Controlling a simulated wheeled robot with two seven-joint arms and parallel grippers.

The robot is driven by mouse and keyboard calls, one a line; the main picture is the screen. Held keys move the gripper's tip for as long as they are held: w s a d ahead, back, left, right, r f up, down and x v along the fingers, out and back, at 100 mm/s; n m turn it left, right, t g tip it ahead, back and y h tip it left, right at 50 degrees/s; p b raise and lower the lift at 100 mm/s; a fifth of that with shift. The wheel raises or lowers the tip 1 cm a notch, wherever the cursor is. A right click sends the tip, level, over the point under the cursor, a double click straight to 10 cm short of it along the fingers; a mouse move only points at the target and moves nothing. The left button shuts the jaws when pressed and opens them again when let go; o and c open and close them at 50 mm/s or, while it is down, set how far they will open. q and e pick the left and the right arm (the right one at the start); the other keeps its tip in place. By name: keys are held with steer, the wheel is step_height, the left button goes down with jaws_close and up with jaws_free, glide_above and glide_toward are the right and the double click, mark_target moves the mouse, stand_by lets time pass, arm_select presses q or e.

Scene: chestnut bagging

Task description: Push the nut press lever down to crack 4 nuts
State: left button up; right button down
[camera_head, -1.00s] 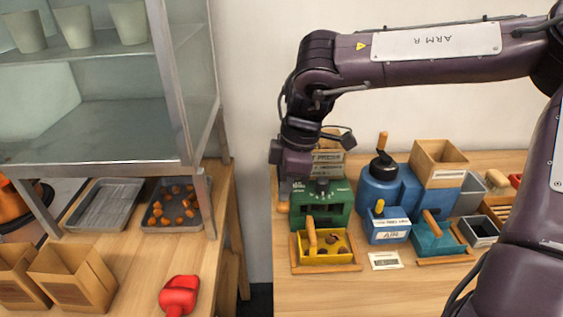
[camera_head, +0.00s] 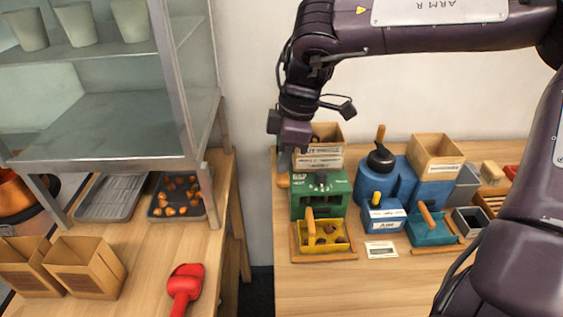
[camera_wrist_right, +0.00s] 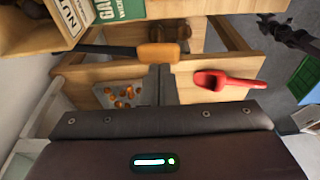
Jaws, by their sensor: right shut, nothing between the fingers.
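The green nut press (camera_head: 320,196) stands at the left of the right-hand table, with a wooden hopper (camera_head: 322,155) behind it. Its lever's wooden handle (camera_head: 282,181) shows at the press's left side; in the right wrist view the lever is a dark bar with an orange handle (camera_wrist_right: 158,53). A yellow drawer (camera_head: 322,240) in front of the press holds some dark nuts. My right gripper (camera_head: 284,143) is shut and empty, above and apart from the lever handle. Its fingertips are hard to make out. My left gripper is out of view.
Blue machine (camera_head: 382,180) and teal tray (camera_head: 430,230) stand right of the press. The left table holds a tray of chestnuts (camera_head: 176,196), paper bags (camera_head: 85,268) and a red scoop (camera_head: 184,283). A gap separates the tables.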

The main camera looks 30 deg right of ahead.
steer(key=shift+w+a+p+v, duration=0.1)
steer(key=shift+a+p+v, duration=0.05)
steer(key=shift+p+v, duration=0.6)
steer(key=shift+w+a+p+v, duration=0.15)
steer(key=shift+p+v, duration=0.35)
steer(key=shift+v, duration=0.45)
steer(key=shift+a+p+v, duration=0.15)
steer(key=shift+p+v, duration=0.45)
steer(key=shift+v, duration=0.25)
steer(key=shift+s+f, duration=0.1)
